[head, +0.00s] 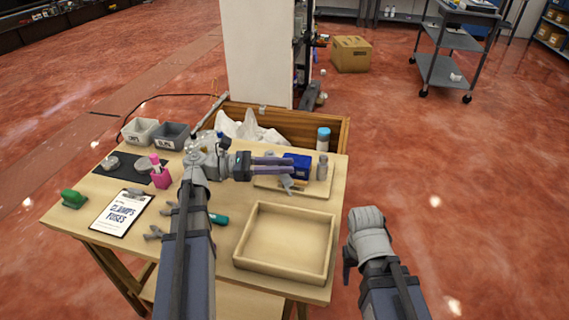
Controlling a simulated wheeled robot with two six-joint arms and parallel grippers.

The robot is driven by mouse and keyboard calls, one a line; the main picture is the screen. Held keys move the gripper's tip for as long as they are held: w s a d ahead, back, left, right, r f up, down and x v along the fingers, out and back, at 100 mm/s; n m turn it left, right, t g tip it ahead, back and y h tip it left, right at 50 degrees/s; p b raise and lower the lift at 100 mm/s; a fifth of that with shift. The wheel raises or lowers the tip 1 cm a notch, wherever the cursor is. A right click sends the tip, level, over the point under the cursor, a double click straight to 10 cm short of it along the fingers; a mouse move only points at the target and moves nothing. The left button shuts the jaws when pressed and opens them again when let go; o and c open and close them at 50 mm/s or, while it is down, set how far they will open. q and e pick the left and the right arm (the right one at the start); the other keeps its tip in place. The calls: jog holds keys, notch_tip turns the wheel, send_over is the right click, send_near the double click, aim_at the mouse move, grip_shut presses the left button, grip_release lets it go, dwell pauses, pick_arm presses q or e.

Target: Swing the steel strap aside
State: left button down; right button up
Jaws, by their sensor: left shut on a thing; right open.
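My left gripper (290,165) reaches right over the light wooden board (316,188) at the table's right back. Its two long fingers are close together, their tips at the left side of a blue block (302,162). A small grey metal piece, apparently the steel strap (288,184), lies by the fingertips at the front of the block. The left gripper looks shut on this strap, but the contact is partly hidden by the fingers. My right gripper (366,226) is off the table's right edge, empty and apart from everything; its fingers are hardly visible.
An empty wooden tray (286,272) fills the front right of the table. A blue-capped bottle (323,140) and a grey cylinder (322,167) stand near the block. Bins, a pink cup (160,178), a clipboard (121,213) and loose clamps are at left. A wooden crate (332,131) stands behind.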

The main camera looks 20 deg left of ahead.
dwell(0.4)
pick_arm(q)
jog(key=c, duration=0.7)
grip_release()
jog(key=shift+a, duration=0.1)
jog(key=v, duration=0.7)
jog(key=shift+s+a, duration=0.1)
jog(key=shift+a, duration=0.2)
